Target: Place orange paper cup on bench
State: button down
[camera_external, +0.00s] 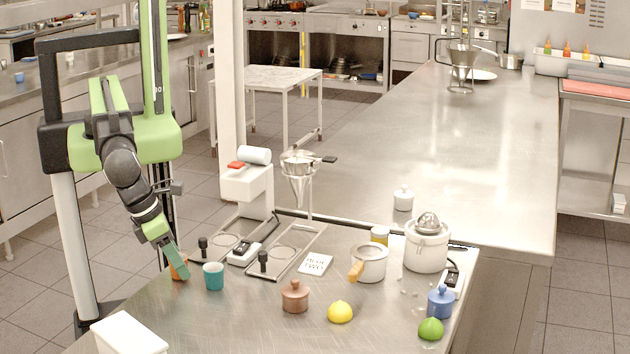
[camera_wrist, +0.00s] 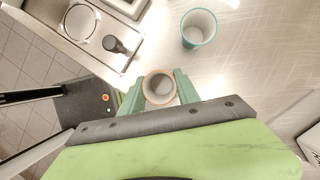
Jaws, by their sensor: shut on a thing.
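The orange paper cup (camera_external: 179,266) is at the left edge of the steel bench (camera_external: 250,318), partly hidden behind my gripper in the external view. My gripper (camera_external: 176,268) points down and is shut on the cup. In the wrist view the cup (camera_wrist: 159,88) is upright between the two green fingers of my gripper (camera_wrist: 159,94), with its open rim facing the camera. I cannot tell whether its base touches the bench.
A teal cup (camera_external: 213,276) stands close to the right. A white box (camera_external: 128,335) is at the front left. A tamper (camera_external: 203,247) and machine stand (camera_external: 247,190) are behind. A brown pot (camera_external: 295,297) and lemon (camera_external: 340,312) stand farther right. Bare bench lies in front.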

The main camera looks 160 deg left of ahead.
jog(key=shift+f, duration=0.15)
jog(key=c, duration=0.9)
grip_release()
jog(key=p+v, duration=1.1)
jog(key=v, duration=0.1)
jog(key=s+d+n+h, duration=0.1)
jog(key=s+n, duration=0.3)
jog(key=n, duration=0.2)
jog(key=s+d+f+n+h, duration=0.1)
jog(key=s+d+n+h, duration=0.1)
jog(key=n, duration=0.4)
jog(key=s+d+n+h, duration=0.1)
jog(key=s+n, duration=0.4)
jog(key=n, duration=0.1)
jog(key=shift+s+d+f, duration=0.2)
jog(key=shift+s+f, duration=0.05)
jog(key=shift+s, duration=0.1)
jog(key=shift+f, duration=0.1)
